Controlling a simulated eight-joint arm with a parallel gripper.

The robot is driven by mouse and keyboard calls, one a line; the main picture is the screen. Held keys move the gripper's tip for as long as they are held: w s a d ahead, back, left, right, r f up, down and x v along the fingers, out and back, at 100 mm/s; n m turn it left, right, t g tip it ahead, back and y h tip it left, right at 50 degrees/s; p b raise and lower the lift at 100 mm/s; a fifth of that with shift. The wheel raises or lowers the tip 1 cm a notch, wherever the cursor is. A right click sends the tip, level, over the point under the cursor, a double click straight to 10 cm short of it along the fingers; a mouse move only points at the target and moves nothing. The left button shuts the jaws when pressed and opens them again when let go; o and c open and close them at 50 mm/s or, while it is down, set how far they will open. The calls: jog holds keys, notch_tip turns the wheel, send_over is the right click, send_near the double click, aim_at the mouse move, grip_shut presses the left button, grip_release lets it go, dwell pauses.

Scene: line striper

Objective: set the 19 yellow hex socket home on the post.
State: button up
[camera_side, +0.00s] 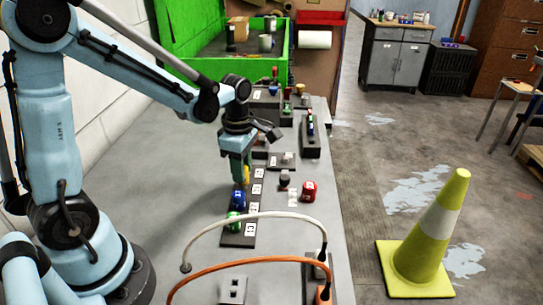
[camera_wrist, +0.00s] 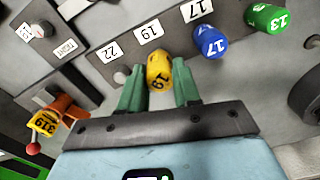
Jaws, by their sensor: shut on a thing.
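The yellow hex socket marked 19 (camera_wrist: 158,70) is between the green fingers of my gripper (camera_wrist: 160,88) in the wrist view, beside the strip's "19" label. My gripper (camera_side: 242,180) is shut on it; in the side view only a sliver of the yellow socket (camera_side: 246,174) shows beside the fingers. Both are over the dark labelled strip (camera_side: 252,204). The post is hidden, so I cannot tell how far down the socket sits. A blue socket marked 17 (camera_wrist: 210,42) and a green socket marked 13 (camera_wrist: 268,18) stand further along the strip.
A red socket (camera_side: 309,191) and a small dark knob (camera_side: 284,179) are right of the strip. White (camera_side: 245,218) and orange (camera_side: 240,262) cables arch over the near bench. A yellow piece marked 319 (camera_wrist: 45,122) with a red ball (camera_wrist: 33,148) is at left in the wrist view.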

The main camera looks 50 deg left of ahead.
jog(key=shift+f, duration=1)
dwell(0.6)
jog(key=o, duration=1.4)
jog(key=shift+r, duration=3.5)
jog(key=shift+s+d+r+m+t, duration=0.15)
jog(key=shift+d+r+m, duration=0.05)
jog(key=shift+m, duration=0.35)
jog(key=shift+s+d+r+m+t, duration=0.15)
jog(key=shift+r+m, duration=0.05)
jog(key=shift+m, duration=0.35)
jog(key=s+d+r+m+t, duration=0.1)
jog(key=m+t, duration=0.1)
jog(key=m, duration=0.5)
jog(key=s+d+r+m+t, duration=0.1)
jog(key=s+d+m+t, duration=0.1)
jog(key=m, duration=0.5)
jog(key=s+d+r+m+t, duration=0.1)
jog(key=m+t, duration=0.1)
jog(key=m, duration=0.5)
jog(key=shift+s+d+m+t, duration=0.3)
jog(key=shift+s+d+m, duration=0.05)
jog(key=shift+d+m, duration=0.05)
